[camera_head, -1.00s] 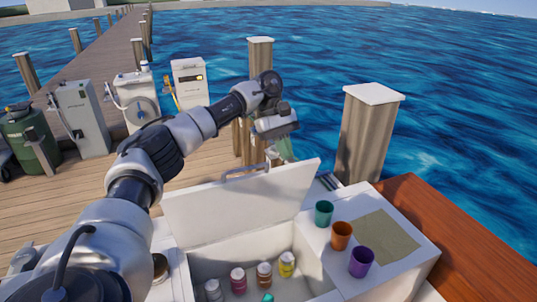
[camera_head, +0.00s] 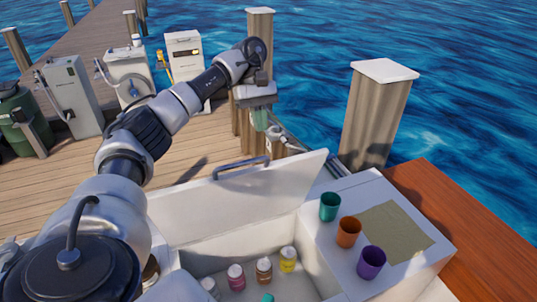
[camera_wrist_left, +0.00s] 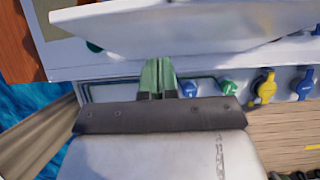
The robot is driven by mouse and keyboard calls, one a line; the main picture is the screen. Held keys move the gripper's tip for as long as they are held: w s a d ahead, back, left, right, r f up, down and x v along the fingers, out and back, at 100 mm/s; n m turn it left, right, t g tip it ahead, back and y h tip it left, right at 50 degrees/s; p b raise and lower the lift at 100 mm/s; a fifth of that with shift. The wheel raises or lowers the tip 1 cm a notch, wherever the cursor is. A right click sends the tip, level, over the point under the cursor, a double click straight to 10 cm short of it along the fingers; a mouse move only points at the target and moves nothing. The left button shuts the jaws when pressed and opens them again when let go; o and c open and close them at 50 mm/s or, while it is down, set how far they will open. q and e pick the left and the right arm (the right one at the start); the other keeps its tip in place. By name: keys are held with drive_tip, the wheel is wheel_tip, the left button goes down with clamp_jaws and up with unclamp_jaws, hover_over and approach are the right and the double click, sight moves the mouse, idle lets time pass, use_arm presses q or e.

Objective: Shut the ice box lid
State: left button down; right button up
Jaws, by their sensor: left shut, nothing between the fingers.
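The white ice box lid (camera_head: 237,203) stands raised at the back of the ice box, with a grey bar handle (camera_head: 242,167) near its top edge. The open ice box (camera_head: 331,284) holds several capped bottles, such as a yellow one (camera_head: 288,260). My left gripper (camera_head: 262,128) is behind and above the lid, pointing down, apart from it. In the left wrist view the greenish fingers (camera_wrist_left: 158,78) are together with nothing between them, and the lid (camera_wrist_left: 200,25) crosses the top of the picture. My right gripper is not in view.
A teal cup (camera_head: 329,207), an orange cup (camera_head: 348,232) and a purple cup (camera_head: 371,262) stand on the white top right of the box, beside a tan mat (camera_head: 393,232). Wooden posts (camera_head: 375,120) stand behind. Dock pumps stand at the back left.

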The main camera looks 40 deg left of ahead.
use_arm(q)
drive_tip(key=d+f, duration=0.1)
drive_tip(key=s+d+f+p, duration=0.1)
drive_tip(key=d+f, duration=0.1)
drive_tip(key=s+d+f+p, duration=0.1)
drive_tip(key=shift+s+d+f, duration=0.25)
drive_tip(key=shift+d+f, duration=0.05)
drive_tip(key=shift+d, duration=0.1)
drive_tip(key=shift+f, duration=0.15)
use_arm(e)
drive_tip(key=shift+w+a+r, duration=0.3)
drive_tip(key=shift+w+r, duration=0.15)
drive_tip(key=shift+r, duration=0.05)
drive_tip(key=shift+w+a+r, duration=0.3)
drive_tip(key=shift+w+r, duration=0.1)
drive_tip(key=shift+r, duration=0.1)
use_arm(q)
drive_tip(key=shift+d, duration=0.1)
